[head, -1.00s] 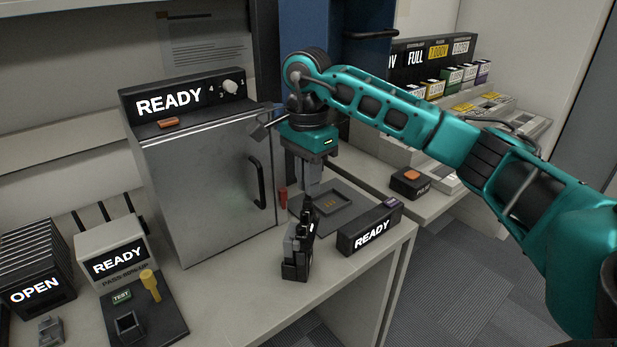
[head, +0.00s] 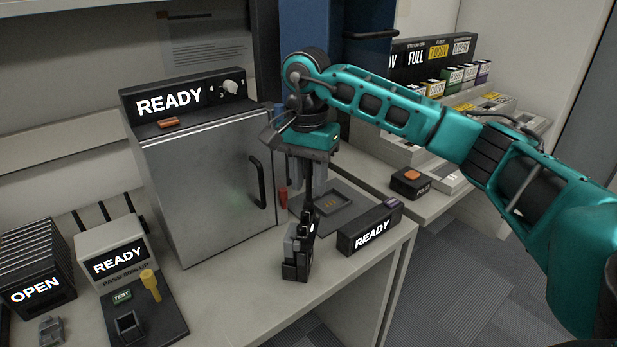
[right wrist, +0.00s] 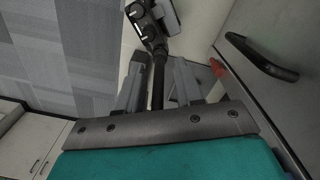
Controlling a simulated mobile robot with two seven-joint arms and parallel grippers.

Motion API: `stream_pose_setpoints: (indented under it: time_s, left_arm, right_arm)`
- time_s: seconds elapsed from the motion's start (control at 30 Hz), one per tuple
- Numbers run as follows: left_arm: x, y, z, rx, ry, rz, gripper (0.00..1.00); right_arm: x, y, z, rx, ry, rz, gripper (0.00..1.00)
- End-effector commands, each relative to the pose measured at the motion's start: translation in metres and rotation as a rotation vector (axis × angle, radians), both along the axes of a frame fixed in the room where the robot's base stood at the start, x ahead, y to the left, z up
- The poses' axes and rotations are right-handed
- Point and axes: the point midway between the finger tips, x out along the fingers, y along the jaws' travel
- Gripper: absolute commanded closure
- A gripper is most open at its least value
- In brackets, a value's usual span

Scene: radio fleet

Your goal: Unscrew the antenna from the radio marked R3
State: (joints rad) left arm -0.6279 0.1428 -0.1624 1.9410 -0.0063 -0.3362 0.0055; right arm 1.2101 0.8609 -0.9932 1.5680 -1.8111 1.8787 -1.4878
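A black handheld radio (head: 297,256) stands upright on the bench; no R3 mark is readable on it. Its thin black antenna (head: 309,203) points up from its top. My right gripper (head: 308,184) is above the radio, pointing down, with the antenna between its fingers. In the right wrist view the antenna (right wrist: 158,84) runs between the two grey fingers of the right gripper (right wrist: 160,75), with a narrow gap on each side, so the gripper looks open around it. The radio body (right wrist: 152,22) shows beyond the fingertips. My left gripper is not in view.
A grey cabinet (head: 205,190) with a black handle stands close left of the gripper. A READY box (head: 370,230) and a shallow dark tray (head: 335,205) are right of and behind the radio. The bench front is clear near the radio.

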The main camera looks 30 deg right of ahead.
Motion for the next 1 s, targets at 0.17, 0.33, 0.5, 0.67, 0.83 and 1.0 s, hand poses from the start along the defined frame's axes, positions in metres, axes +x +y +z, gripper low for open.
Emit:
stream_pose_setpoints:
  time_s: [0.17, 0.33, 0.5, 0.67, 0.83, 1.0]
  left_arm:
    - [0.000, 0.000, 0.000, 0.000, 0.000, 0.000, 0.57]
    - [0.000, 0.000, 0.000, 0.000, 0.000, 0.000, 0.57]
    - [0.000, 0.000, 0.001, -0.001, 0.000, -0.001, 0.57]
    - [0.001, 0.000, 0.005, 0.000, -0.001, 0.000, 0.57]
    - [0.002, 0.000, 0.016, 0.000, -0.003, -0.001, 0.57]
    - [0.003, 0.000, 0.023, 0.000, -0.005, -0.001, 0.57]
  right_arm:
    - [0.000, 0.000, 0.000, 0.000, -0.001, -0.001, 0.59]
    - [0.000, 0.000, 0.003, 0.000, -0.002, -0.001, 0.59]
    - [0.001, 0.000, 0.026, 0.000, -0.007, -0.002, 0.59]
    - [0.002, 0.000, 0.064, 0.001, -0.008, -0.002, 0.59]
    - [0.002, 0.000, 0.101, -0.001, -0.004, -0.002, 0.59]
    - [0.002, 0.001, 0.121, -0.001, -0.003, -0.002, 0.59]
